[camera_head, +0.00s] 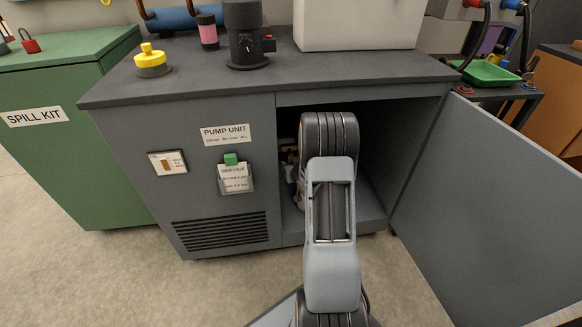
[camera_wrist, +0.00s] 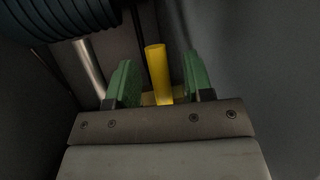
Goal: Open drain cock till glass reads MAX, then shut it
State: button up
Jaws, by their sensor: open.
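My gripper (camera_wrist: 161,80) is open, its two green fingers apart in the wrist view. A yellow bar-shaped handle (camera_wrist: 156,68), apparently the drain cock's lever, stands upright between the fingers, with a gap on each side. In the head view my arm reaches into the open compartment of the grey pump unit cabinet (camera_head: 128,130) and hides the gripper and the handle. A small white gauge plate (camera_head: 167,162) with a brownish window sits on the cabinet front; its reading is too small to make out.
The cabinet door (camera_head: 490,200) stands open on the right. A notice holder (camera_head: 236,178) with a green top is on the front panel. In the wrist view a dark ribbed hose (camera_wrist: 62,15) and a metal pipe (camera_wrist: 90,66) lie close on the left. A grey wall is on the right.

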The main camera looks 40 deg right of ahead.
jog(key=shift+c, duration=0.2)
grip_shut()
dwell(0.4)
dwell(0.4)
jog(key=shift+d+f+n+h+b, duration=0.35)
jog(key=shift+n+b, duration=0.25)
jog(key=shift+b, duration=0.6)
jog(key=d+r+n+h+b, duration=0.1)
jog(key=n, duration=0.1)
jog(key=s+d+r+n+g+h+b, duration=0.1)
jog(key=n+h, duration=0.1)
jog(key=d+r+n+g+h+b, duration=0.1)
jog(key=n+h, duration=0.1)
jog(key=shift+s+n, duration=0.3)
